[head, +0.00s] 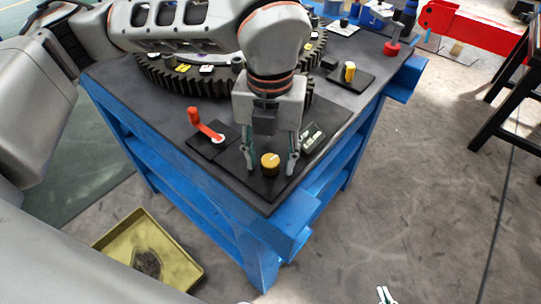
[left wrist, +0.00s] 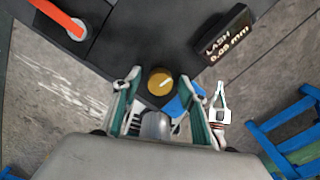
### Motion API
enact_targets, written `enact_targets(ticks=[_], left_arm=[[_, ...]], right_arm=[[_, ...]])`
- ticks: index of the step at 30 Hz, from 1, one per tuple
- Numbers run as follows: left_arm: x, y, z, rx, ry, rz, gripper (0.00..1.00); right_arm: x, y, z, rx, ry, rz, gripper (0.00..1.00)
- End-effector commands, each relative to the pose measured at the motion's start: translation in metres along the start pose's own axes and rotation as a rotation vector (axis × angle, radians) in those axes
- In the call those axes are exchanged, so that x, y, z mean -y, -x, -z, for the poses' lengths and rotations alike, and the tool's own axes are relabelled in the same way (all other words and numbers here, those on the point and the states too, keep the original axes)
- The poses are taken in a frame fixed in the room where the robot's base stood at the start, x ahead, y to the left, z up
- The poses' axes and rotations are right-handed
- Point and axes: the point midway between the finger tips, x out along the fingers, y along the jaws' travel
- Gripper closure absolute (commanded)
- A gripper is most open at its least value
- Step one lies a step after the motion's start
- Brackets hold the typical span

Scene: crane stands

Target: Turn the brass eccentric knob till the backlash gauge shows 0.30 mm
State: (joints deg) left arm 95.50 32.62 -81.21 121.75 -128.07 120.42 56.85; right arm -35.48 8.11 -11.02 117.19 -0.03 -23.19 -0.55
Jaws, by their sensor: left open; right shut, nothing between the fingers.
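The brass knob (head: 270,160) stands on a dark plate at the near corner of the blue bench. My right gripper (head: 386,295) is shut and empty, away from the bench.
A red-handled crank (head: 206,126) stands left of the knob on the bench. A big dark gear ring (head: 160,82) lies behind my left arm. A yellow-topped knob (head: 350,72) is farther back. A yellow tray (head: 150,250) is on the floor.

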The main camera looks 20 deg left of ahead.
Motion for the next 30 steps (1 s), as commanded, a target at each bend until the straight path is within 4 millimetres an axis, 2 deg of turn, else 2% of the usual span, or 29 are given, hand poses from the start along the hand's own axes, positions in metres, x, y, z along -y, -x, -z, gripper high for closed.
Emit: enact_targets(ticks=[3,7,8,20,30], left_arm=[[0.000,0.000,0.000,0.000,0.000,0.000,0.58],[0.000,0.000,0.000,0.000,0.000,0.000,0.91],[0.000,0.000,0.000,0.000,0.000,0.000,0.96],[0.000,0.001,0.000,0.001,-0.045,-0.002,0.96],[0.000,0.003,0.000,0.003,-0.278,-0.002,0.96]], right_arm=[[-0.001,0.000,0.001,-0.002,0.000,-0.001,1.00],[-0.001,0.000,0.001,-0.002,0.000,-0.001,1.00],[-0.001,0.000,0.001,-0.003,0.000,-0.001,1.00],[-0.001,0.001,0.005,-0.007,-0.002,-0.002,1.00],[-0.001,0.004,0.011,-0.014,-0.008,0.000,1.00]])
